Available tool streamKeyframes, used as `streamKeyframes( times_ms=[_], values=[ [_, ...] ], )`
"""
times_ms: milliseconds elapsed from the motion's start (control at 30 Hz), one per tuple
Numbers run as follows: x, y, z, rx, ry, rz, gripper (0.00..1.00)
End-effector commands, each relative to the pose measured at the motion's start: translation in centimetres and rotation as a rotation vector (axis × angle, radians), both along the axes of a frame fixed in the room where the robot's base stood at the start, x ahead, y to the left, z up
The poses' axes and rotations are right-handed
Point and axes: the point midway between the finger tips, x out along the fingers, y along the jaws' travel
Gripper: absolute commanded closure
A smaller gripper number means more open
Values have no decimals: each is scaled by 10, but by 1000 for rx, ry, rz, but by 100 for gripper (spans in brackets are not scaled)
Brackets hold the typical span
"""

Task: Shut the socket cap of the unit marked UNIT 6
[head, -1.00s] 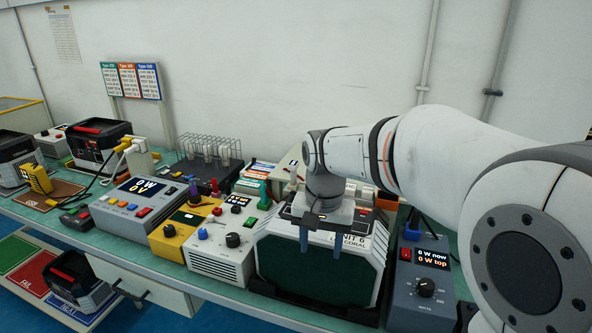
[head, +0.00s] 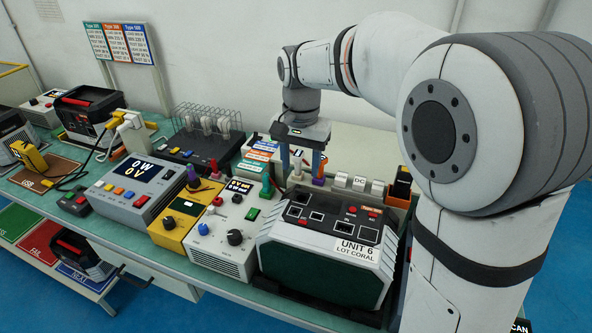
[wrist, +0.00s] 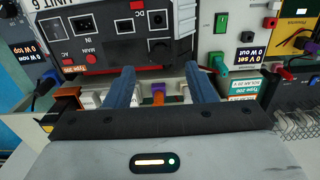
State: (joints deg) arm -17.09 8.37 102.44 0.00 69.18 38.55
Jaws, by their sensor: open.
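The unit marked UNIT 6 (head: 315,262) is a pale box with a dark green front, standing on the bench right of centre in the head view. Its dark top panel (head: 330,216) carries sockets and red buttons. The panel also shows in the wrist view (wrist: 118,48), with labels AC, IN, DC and MAIN. I cannot clearly single out the socket cap or tell its position. My gripper (head: 301,180) is open, pointing down behind the unit's top panel. In the wrist view its blue fingers (wrist: 161,88) are apart, with a purple and orange plug (wrist: 157,97) seen between them.
White DC blocks (head: 358,183) stand behind the unit. A grey instrument (head: 228,235) and a yellow one (head: 180,215) stand to its left. A rack of bulbs (head: 207,130) is farther back. My arm covers the bench's right side.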

Motion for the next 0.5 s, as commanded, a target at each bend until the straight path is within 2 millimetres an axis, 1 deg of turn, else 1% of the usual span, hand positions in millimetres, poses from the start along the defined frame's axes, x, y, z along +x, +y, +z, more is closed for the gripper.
streamKeyframes(
  times_ms=[67,333,500],
  values=[
    [0,1,-7,-1,3,1,50],
    [-2,4,-51,-1,5,9,50],
    [-2,5,-69,0,2,12,50]
  ],
)
